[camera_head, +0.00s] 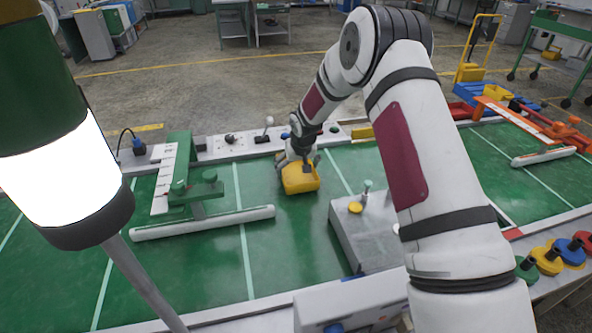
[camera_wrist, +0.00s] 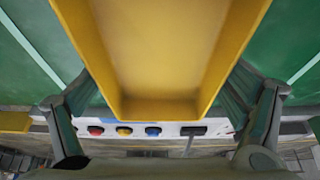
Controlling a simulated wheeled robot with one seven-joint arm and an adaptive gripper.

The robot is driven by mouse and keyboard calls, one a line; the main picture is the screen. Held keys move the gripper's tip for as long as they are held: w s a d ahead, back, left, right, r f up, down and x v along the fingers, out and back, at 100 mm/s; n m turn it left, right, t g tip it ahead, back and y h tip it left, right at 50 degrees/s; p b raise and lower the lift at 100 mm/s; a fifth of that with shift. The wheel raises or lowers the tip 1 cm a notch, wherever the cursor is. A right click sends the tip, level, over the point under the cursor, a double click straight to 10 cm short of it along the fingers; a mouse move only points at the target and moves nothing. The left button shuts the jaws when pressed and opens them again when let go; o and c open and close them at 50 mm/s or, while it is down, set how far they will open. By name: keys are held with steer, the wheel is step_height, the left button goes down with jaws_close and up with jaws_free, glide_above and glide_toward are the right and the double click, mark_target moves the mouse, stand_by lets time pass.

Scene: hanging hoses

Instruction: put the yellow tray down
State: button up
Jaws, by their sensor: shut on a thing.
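The yellow tray (camera_head: 301,178) is over the green bench top, near the bench's far edge in the head view. My gripper (camera_head: 298,158) is shut on it from the far side. In the wrist view the yellow tray (camera_wrist: 178,50) fills the upper middle, its inside empty where it shows. The fingers of my gripper (camera_wrist: 168,110) stand at its left and right. I cannot tell whether the tray touches the bench top.
The green bench top (camera_head: 285,245) has bare room in front of the tray. A green fixture with a white bar (camera_head: 205,222) stands to the left, a grey box (camera_head: 368,235) to the right. A control panel (camera_head: 228,143) lines the far edge. A lit lamp (camera_head: 60,180) is at near left.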

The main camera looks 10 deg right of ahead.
steer(key=shift+f, duration=0.55)
steer(key=shift+f, duration=0.15)
steer(key=o, duration=0.9)
